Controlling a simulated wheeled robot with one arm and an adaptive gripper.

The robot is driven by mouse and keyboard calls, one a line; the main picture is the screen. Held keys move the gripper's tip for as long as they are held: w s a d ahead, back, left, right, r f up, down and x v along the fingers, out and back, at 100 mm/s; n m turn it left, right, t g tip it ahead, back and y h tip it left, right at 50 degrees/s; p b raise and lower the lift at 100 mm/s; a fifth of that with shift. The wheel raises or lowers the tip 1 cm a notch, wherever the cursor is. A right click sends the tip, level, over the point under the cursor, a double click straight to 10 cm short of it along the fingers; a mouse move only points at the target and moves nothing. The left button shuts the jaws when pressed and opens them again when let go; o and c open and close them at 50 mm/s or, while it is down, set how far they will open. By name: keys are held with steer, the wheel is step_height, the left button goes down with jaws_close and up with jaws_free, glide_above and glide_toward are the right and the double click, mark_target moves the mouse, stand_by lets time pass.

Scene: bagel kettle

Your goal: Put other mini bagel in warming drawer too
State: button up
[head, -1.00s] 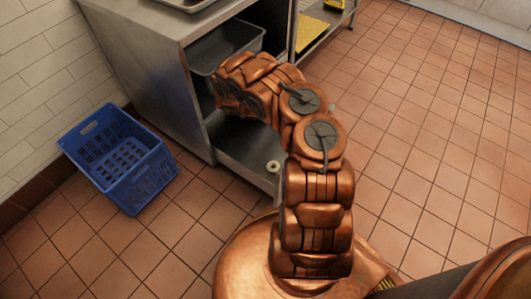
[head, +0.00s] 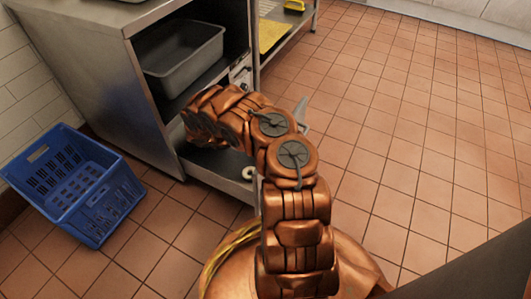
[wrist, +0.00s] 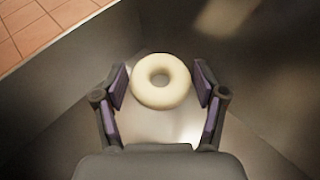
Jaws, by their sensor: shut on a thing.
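A pale mini bagel (wrist: 161,81) sits between the two finger pads of my gripper (wrist: 161,88) in the wrist view, and the gripper is shut on it. Bare steel surfaces surround it there. In the head view the steel warming drawer (head: 212,165) is open low in the cabinet. A small pale bagel (head: 248,173) shows at its right end, beside my arm. My gripper is hidden behind my arm links in the head view, so I cannot tell whether this is the held bagel or another.
A blue plastic crate (head: 78,190) stands on the floor at the left. A grey tub (head: 185,60) sits on the cabinet shelf above the drawer. A yellow item (head: 271,36) lies on a low shelf farther back. The tiled floor at the right is clear.

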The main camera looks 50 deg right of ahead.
steer(key=shift+f+b, duration=1.25)
steer(key=shift+f, duration=1.95)
steer(key=shift+f, duration=0.15)
steer(key=o, duration=1.1)
